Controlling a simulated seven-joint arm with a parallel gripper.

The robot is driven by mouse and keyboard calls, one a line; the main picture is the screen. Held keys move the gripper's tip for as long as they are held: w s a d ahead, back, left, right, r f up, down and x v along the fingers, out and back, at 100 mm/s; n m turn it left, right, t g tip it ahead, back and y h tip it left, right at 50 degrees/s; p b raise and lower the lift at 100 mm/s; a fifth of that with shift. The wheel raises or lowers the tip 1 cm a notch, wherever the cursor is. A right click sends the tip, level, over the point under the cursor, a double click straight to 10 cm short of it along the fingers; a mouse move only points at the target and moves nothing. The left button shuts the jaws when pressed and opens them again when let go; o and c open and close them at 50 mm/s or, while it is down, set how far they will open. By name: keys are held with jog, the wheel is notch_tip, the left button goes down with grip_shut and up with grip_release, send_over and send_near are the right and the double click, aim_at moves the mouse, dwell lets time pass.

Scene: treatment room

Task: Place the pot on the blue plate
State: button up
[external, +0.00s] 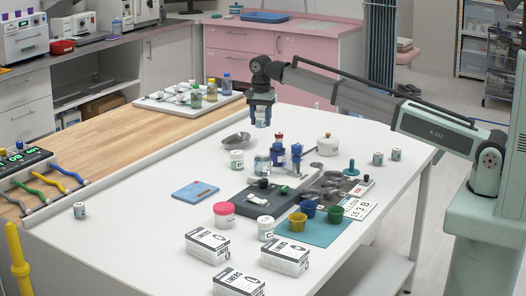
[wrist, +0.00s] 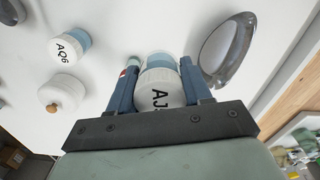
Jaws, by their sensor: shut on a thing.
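My gripper (external: 262,115) is above the far part of the white table, pointing down. It is shut on a small white pot with a blue band (external: 261,124). In the wrist view the pot (wrist: 158,90) sits between the two fingers of my gripper (wrist: 158,68), its label starting "AJ" and partly hidden. I cannot tell how far its base is from the table. A flat blue plate (external: 195,191) lies on the table's left middle, well nearer the camera than my gripper, with a small mark on top.
A metal scoop (external: 236,141) lies near my gripper; a labelled jar (external: 237,160) and glass bottles (external: 262,165) stand nearby. White boxes (external: 207,247) stand in front. The table's left side is mostly clear.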

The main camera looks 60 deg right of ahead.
jog(key=s+a+n, duration=0.3)
jog(key=a+n, duration=0.1)
jog(key=a, duration=3.2)
jog(key=r+m, duration=0.1)
jog(key=m, duration=0.4)
send_over(195, 191)
jog(key=shift+w+d+f, duration=0.1)
jog(key=shift+f, duration=4.7)
jog(key=shift+f, duration=0.15)
jog(key=o, duration=1.1)
jog(key=shift+c, duration=0.2)
notch_tip(195, 191, up, 12)
